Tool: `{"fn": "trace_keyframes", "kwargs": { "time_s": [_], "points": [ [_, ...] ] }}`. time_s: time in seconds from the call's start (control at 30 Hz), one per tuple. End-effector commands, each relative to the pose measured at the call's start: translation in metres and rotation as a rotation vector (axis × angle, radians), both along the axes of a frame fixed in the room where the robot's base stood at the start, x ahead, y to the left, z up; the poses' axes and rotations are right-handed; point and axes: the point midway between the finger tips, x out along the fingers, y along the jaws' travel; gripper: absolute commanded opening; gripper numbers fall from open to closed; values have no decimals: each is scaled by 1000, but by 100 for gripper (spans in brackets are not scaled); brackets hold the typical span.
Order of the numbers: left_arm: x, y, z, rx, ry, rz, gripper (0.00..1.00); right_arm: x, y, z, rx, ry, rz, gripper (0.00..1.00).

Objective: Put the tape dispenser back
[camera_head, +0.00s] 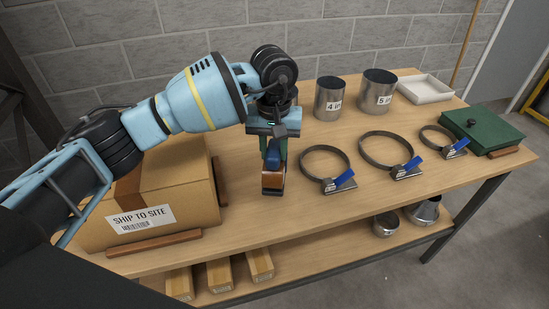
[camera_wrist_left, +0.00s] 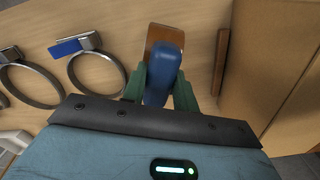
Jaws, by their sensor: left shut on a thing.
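The tape dispenser, with a blue handle and a brown-orange body (camera_head: 273,181), is upright at the table, between the cardboard box and the nearest ring clamp. Whether its base touches the wood I cannot tell. My left gripper (camera_head: 274,146) points down from above and is shut on its blue handle. In the left wrist view, the green fingers of my left gripper (camera_wrist_left: 160,88) sit on both sides of the blue handle of the tape dispenser (camera_wrist_left: 165,62). My right gripper is not in view.
A cardboard box (camera_head: 165,190) marked "SHIP TO SITE" stands close left, with wooden strips beside it. Several ring clamps with blue levers (camera_head: 340,181) lie to the right. Behind are metal cylinders (camera_head: 329,103), a white tray (camera_head: 425,94) and a green case (camera_head: 482,127).

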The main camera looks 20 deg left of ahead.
Motion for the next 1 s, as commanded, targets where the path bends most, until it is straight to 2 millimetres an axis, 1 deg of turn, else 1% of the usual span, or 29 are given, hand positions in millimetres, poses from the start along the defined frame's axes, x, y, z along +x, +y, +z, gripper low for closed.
{"fn": "trace_keyframes", "kwargs": {
  "time_s": [0.07, 0.23, 0.33, 0.73, 0.77, 0.9, 1.0],
  "points": [
    [5, 0, 1, -1, -2, 3, 3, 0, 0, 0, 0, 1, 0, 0],
    [4, 0, -22, -1, -2, 1, 3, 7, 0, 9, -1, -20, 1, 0],
    [5, -1, -31, 0, -3, 1, 3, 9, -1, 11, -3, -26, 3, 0],
    [5, 0, -39, 0, 0, 0, 3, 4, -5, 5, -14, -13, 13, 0],
    [4, 0, -40, 1, 0, 1, 32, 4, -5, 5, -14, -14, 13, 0],
    [4, 0, -39, 0, 0, 1, 50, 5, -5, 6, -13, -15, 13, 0],
    [4, 0, -39, 0, 0, 1, 51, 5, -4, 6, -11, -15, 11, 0]
  ]
}}
